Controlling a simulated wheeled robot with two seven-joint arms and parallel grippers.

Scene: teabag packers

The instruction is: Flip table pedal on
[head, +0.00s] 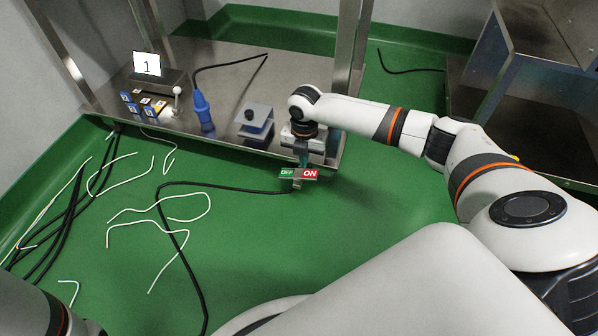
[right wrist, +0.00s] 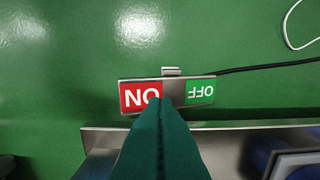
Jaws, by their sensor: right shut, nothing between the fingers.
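The table pedal (head: 299,175) is a small bar with a green OFF half on the left and a red ON half on the right in the head view. It lies by the table's front edge. In the right wrist view the pedal (right wrist: 166,92) appears upside down, with red ON on the left and green OFF on the right. My right gripper (head: 303,163) is over the pedal. Its teal fingers (right wrist: 160,102) are shut and empty, their tips overlapping the red half near the middle. I cannot tell whether they touch it. My left gripper is out of view.
A metal table (head: 230,70) holds a blue plug (head: 203,110), a grey-blue block (head: 256,118) and a numbered sign (head: 148,66). A black cable (head: 225,188) runs from the pedal across the green floor. Loose white cords (head: 150,222) lie to the left.

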